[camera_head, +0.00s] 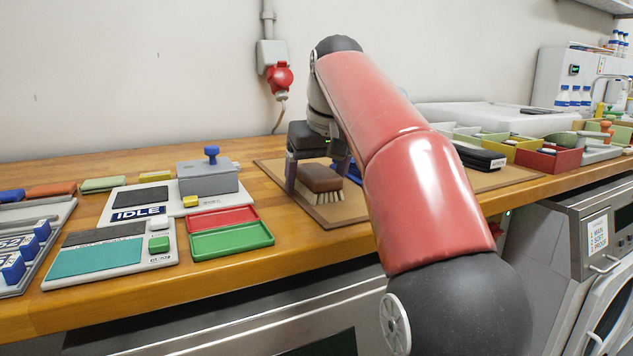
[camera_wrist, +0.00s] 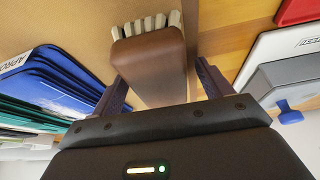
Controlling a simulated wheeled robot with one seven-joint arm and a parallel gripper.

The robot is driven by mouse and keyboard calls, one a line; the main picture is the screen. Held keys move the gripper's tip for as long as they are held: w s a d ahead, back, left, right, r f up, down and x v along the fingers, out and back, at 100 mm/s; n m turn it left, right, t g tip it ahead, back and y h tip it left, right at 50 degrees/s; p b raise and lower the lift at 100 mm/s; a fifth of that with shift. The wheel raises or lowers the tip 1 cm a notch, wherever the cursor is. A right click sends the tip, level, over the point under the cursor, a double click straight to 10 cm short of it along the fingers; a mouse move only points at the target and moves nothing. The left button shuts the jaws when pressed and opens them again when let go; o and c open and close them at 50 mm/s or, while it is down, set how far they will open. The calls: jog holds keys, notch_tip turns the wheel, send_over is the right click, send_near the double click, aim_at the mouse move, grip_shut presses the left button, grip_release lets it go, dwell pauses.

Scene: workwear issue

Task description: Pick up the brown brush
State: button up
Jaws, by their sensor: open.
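The brown brush (camera_head: 320,178) lies on a brown mat (camera_head: 337,217) on the wooden bench, with pale bristles facing the front. In the wrist view the brush's smooth brown back (camera_wrist: 150,62) shows, with its bristles at the top edge. My gripper (camera_head: 314,172) is over the brush from above and behind. In the wrist view my gripper (camera_wrist: 160,80) is open, with one finger on each side of the brush. Gaps seem to show beside the brush, but contact is hard to judge. My red arm hides part of the mat.
Blue folded items (camera_wrist: 55,80) lie close to the left finger in the wrist view. Left of the mat are red (camera_head: 222,219) and green (camera_head: 232,240) trays and a grey box (camera_head: 208,179) with a blue knob. Coloured bins (camera_head: 548,158) stand to the right.

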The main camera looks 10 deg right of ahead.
aim_at(316, 169)
jog(key=shift+f, duration=0.1)
jog(key=shift+c, duration=0.5)
jog(key=c, duration=1)
notch_tip(316, 169, up, 9)
jog(key=p, duration=0.4)
jog(key=shift+f, duration=0.1)
jog(key=shift+w, duration=0.1)
jog(key=shift+r, duration=0.75)
jog(key=shift+r, duration=0.1)
